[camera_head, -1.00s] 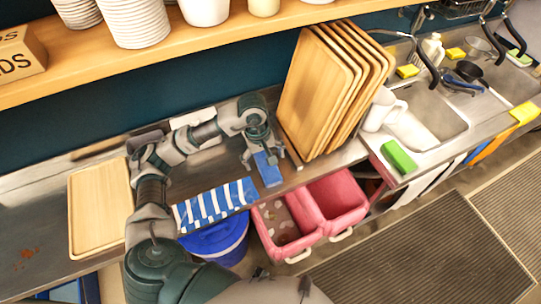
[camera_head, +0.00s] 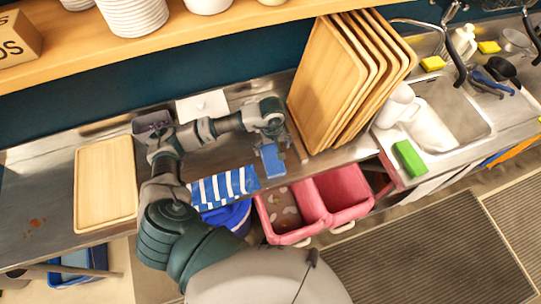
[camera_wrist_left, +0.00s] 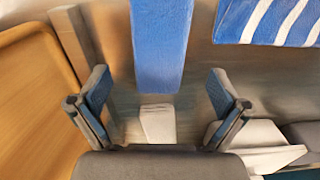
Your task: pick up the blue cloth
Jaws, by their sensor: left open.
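A plain blue cloth (camera_head: 271,160) lies flat on the steel counter, in front of the leaning wooden trays. A blue and white striped cloth (camera_head: 223,188) lies to its left and hangs over the counter's front edge. My left gripper (camera_head: 268,137) is just behind the plain blue cloth and hides part of its surroundings. In the left wrist view, the plain blue cloth (camera_wrist_left: 160,45) is beyond and between the spread fingers, with nothing between the pads. The striped cloth (camera_wrist_left: 270,20) is at upper right there. My left gripper (camera_wrist_left: 160,90) is open and empty. My right gripper is not in view.
Several wooden trays (camera_head: 330,90) lean just right of my left gripper. A shelf (camera_head: 180,45) with dishes runs above. Pink bins (camera_head: 290,220) sit below the counter's front edge. A flat wooden tray (camera_head: 105,180) lies at left. A green sponge (camera_head: 409,158) is near the sink.

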